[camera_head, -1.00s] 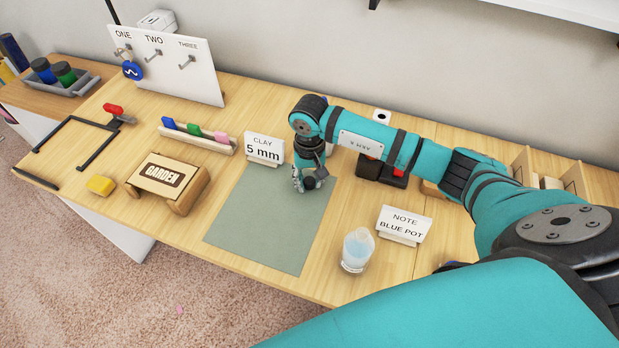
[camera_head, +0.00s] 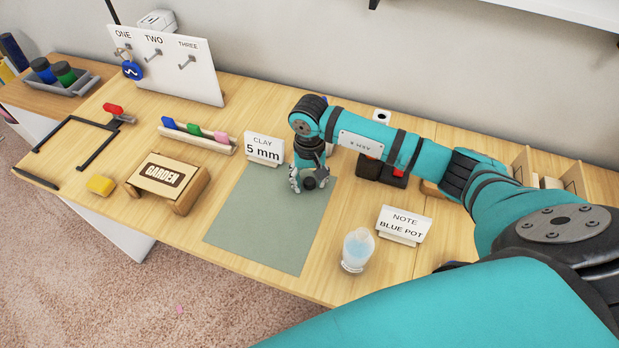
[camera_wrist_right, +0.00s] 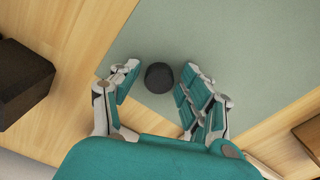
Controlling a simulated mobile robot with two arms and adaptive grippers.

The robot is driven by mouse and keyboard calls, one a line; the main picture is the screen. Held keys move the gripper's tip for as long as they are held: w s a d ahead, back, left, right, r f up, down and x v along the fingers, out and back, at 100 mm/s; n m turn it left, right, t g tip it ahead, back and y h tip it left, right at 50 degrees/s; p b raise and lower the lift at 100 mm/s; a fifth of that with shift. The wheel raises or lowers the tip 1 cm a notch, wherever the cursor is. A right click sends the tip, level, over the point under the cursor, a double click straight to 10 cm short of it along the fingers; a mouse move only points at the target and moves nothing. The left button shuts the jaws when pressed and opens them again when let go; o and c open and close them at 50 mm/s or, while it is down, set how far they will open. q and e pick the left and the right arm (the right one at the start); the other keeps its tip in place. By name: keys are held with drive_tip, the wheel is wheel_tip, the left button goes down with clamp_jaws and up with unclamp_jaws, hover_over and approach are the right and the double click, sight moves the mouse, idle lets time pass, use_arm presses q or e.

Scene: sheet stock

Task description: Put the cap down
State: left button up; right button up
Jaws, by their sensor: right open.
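The cap is a small dark round piece (camera_head: 309,183) on the grey-green mat (camera_head: 262,230), near the mat's back right part. It also shows in the right wrist view (camera_wrist_right: 158,77), against the mat near one corner. My right gripper (camera_head: 308,187) is low over the mat with its fingers pointing down. In the right wrist view my right gripper (camera_wrist_right: 161,73) is open, with the cap between its spread fingertips, closer to the right finger. Whether that finger touches it I cannot tell. My left gripper is not in view.
A "CLAY 5 mm" sign (camera_head: 264,150) stands at the mat's back edge. Right of the mat are a "BLUE POT" sign (camera_head: 404,226) and a glass of pale blue liquid (camera_head: 357,250). A GARDEN stand (camera_head: 166,176) is left. The mat's front is clear.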

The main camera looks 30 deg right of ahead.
sight(310, 182)
wheel_tip(310, 182, up, 12)
drive_tip(key=b, duration=0.2)
idle(0.4)
